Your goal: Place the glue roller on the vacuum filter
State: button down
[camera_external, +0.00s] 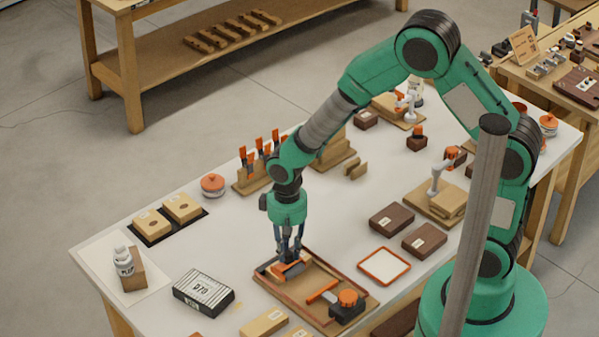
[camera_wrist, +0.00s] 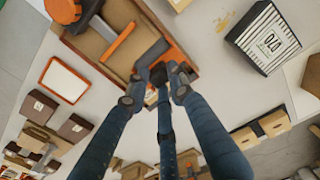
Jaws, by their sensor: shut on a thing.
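My gripper (camera_external: 288,258) is low over the near wooden tray and shut on an orange and dark-grey tool, which I take to be the glue roller (camera_external: 291,269). In the wrist view my fingertips (camera_wrist: 157,83) close at the edge of this tool, and its grey bar (camera_wrist: 151,54) lies over the tray. Whether it still touches the tray floor is hard to tell. I cannot tell for sure which thing is the vacuum filter; a black block with an orange round knob (camera_external: 347,302) sits in the same tray and also shows in the wrist view (camera_wrist: 64,10).
The tray (camera_external: 361,284) also holds an orange bar (camera_external: 322,291). An orange-rimmed white tray (camera_external: 384,266) and brown boxes (camera_external: 392,219) lie to the right. A black and white box (camera_external: 203,292) lies left.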

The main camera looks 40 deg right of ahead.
jog(key=a+r, duration=0.1)
jog(key=a, duration=1)
jog(key=shift+w, duration=0.2)
jog(key=shift+w+a, duration=0.1)
jog(key=w+a+f+b, duration=0.1)
jog(key=w+a, duration=0.6)
jog(key=w, duration=0.6)
jog(key=shift+a+f, duration=0.2)
jog(key=shift+w+a+f+b, duration=0.2)
jog(key=shift+f+b, duration=0.1)
jog(key=shift+f, duration=0.6)
jog(key=shift+w+a+f+b, duration=0.15)
jog(key=shift+f+b, duration=0.1)
jog(key=shift+f, duration=0.65)
jog(key=shift+d+f, duration=0.1)
jog(key=shift+f, duration=0.05)
